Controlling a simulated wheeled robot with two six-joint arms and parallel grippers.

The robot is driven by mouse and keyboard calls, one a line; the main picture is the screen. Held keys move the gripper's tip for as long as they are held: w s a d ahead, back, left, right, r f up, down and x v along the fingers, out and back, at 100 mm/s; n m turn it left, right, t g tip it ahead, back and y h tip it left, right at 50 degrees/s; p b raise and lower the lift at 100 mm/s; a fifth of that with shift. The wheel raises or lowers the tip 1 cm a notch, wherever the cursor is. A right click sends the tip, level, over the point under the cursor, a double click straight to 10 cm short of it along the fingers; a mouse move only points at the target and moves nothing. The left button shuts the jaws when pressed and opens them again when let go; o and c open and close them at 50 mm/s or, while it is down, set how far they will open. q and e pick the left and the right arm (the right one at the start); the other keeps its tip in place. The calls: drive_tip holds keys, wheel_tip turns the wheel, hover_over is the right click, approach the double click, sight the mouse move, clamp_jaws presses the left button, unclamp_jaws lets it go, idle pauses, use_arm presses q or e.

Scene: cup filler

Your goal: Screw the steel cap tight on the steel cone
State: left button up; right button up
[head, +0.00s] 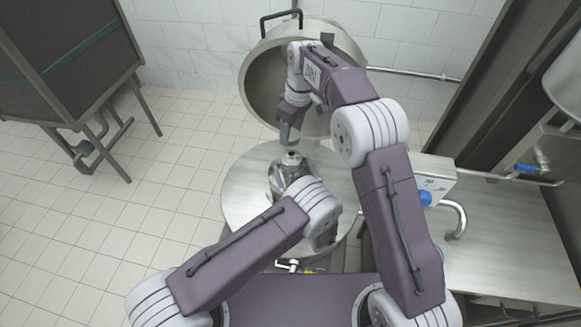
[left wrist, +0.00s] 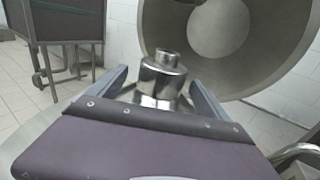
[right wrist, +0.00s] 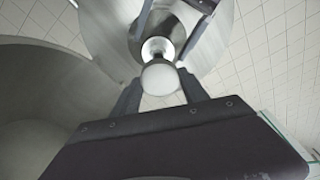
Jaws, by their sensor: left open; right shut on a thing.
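The steel cone (head: 290,178) stands upright on a round steel tabletop, its narrow neck pointing up. In the left wrist view the cone (left wrist: 163,78) stands between the spread fingers of my left gripper (left wrist: 157,84), which is open. My right gripper (head: 288,133) points down from above the cone. In the right wrist view my right gripper (right wrist: 160,88) is shut on the round steel cap (right wrist: 160,78). The cone's neck (right wrist: 157,48) shows just beyond the cap, and they look apart. The cap cannot be made out in the head view.
The round steel tabletop (head: 240,195) is otherwise clear. A large open steel lid with a handle (head: 262,75) stands behind it. A control box with a blue knob (head: 435,180) and a steel counter (head: 510,245) are at the right. A dark cabinet (head: 70,60) stands at the left.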

use_arm(q)
drive_tip(key=shift+x, duration=1.5)
clamp_jaws()
use_arm(e)
hover_over(290, 153)
drive_tip(key=shift+s+d+f, duration=0.15)
drive_tip(key=shift+f, duration=1.1)
drive_tip(key=shift+s+d+f, duration=0.1)
drive_tip(key=shift+d+f, duration=0.05)
drive_tip(key=shift+f, duration=1.05)
